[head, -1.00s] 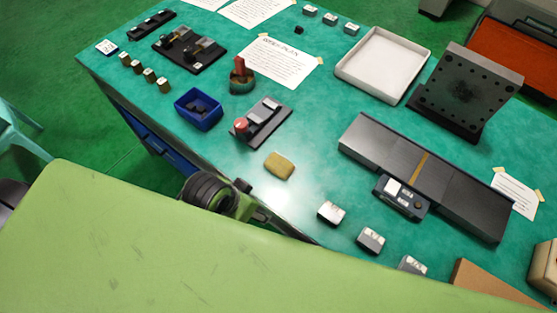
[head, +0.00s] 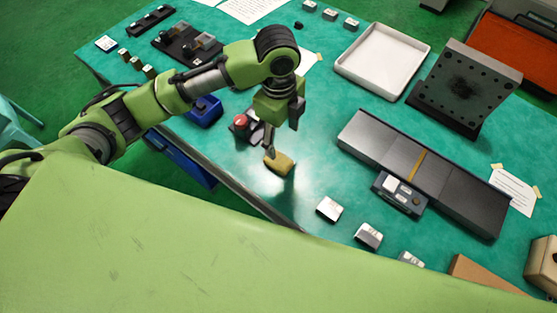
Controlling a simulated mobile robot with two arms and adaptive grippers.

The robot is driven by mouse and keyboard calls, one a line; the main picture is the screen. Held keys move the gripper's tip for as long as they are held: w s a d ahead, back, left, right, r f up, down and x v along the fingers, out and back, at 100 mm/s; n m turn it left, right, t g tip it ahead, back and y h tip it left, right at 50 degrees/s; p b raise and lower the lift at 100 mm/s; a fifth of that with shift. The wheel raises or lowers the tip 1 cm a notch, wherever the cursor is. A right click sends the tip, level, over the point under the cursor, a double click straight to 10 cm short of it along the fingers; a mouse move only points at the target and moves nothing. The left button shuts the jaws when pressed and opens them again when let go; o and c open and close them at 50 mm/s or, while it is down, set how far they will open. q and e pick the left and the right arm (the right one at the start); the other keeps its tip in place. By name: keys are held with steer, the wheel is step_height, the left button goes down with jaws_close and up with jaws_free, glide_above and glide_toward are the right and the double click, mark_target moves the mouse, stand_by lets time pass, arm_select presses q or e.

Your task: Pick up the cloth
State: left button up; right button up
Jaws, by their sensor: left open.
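The cloth (head: 281,165) is a small yellow-brown folded pad lying on the green tabletop, near the table's front edge. My left gripper (head: 282,139) points down over it from the left arm. One finger reaches down to the cloth's left end, and the other finger shows higher to the right. The gripper is open, and I cannot tell whether the finger touches the cloth. My right gripper is not in view.
Metal blocks (head: 329,209) lie to the right front. A long grey plate (head: 385,148) and a white tray (head: 372,62) are further right.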

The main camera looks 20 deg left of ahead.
arm_select(q)
steer(key=a, duration=0.1)
steer(key=p, duration=0.1)
glide_above(278, 160)
steer(key=shift+m, duration=0.3)
step_height(278, 160, down, 7)
steer(key=shift+w+a+f, duration=0.1)
steer(key=shift+a, duration=0.05)
steer(key=f+p, duration=0.1)
steer(key=f, duration=0.1)
steer(key=f+p, duration=0.1)
steer(key=f, duration=0.1)
steer(key=shift+d+f, duration=0.2)
steer(key=shift+f, duration=0.55)
steer(key=c, duration=1.1)
